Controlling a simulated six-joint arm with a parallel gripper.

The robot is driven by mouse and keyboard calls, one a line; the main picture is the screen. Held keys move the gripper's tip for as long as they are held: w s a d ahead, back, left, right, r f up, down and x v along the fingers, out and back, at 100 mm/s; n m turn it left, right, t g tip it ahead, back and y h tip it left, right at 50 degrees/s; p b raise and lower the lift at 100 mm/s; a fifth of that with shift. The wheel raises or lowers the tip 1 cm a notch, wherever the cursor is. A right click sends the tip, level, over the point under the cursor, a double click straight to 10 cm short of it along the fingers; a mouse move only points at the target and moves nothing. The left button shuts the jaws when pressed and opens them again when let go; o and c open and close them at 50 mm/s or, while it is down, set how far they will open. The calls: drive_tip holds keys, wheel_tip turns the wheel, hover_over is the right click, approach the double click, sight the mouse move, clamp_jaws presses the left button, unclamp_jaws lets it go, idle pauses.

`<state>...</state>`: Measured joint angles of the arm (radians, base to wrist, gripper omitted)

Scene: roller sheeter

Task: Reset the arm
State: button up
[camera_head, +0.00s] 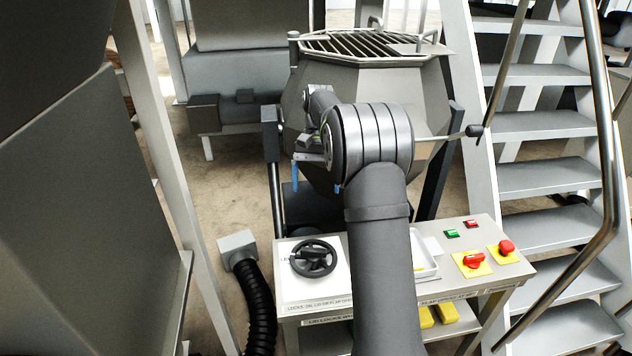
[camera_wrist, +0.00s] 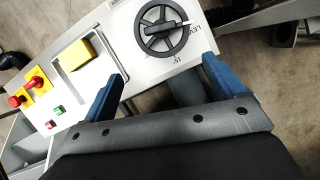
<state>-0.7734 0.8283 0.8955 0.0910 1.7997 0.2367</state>
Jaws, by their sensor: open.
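My gripper (camera_head: 309,178) hangs behind and above the control table, in front of the hopper. Its two blue fingers point down in the head view. In the wrist view my gripper (camera_wrist: 163,69) is open, its blue fingers wide apart with nothing between them. A black handwheel (camera_head: 313,258) on a white panel lies below it; the handwheel also shows in the wrist view (camera_wrist: 160,28), beyond the fingertips and apart from them. My arm stands bent over the table and hides part of it.
The control table (camera_head: 483,283) carries a tray (camera_head: 427,262), partly hidden, with a yellow block (camera_wrist: 82,53) in it. Red and green buttons, a red switch (camera_head: 474,260) and a red mushroom button (camera_head: 505,246) are at right. The grated hopper (camera_head: 430,90) stands behind; stairs (camera_head: 550,178) are at right.

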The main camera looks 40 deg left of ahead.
sight(314, 248)
idle(0.8)
drive_tip(key=x, duration=1.7)
drive_tip(key=shift+s+d+f, duration=0.1)
drive_tip(key=shift+f, duration=0.1)
drive_tip(key=shift+r, duration=0.1)
drive_tip(key=shift+s+d+f, duration=0.1)
drive_tip(key=shift+f, duration=0.15)
drive_tip(key=shift+r+m, duration=0.15)
drive_tip(key=shift+m, duration=0.45)
drive_tip(key=m+y, duration=0.1)
drive_tip(key=m, duration=0.1)
drive_tip(key=m+y, duration=0.1)
drive_tip(key=m, duration=0.2)
drive_tip(key=shift+w+d+m+g, duration=0.2)
drive_tip(key=shift+m+g, duration=0.1)
drive_tip(key=shift+g, duration=0.1)
drive_tip(key=m+y, duration=0.1)
drive_tip(key=m, duration=0.2)
drive_tip(key=m+t+y, duration=0.1)
drive_tip(key=m+y, duration=0.1)
drive_tip(key=m, duration=0.1)
drive_tip(key=shift+s+d+m, duration=0.1)
drive_tip(key=shift+d+m, duration=0.1)
drive_tip(key=shift+m, duration=0.2)
idle(0.5)
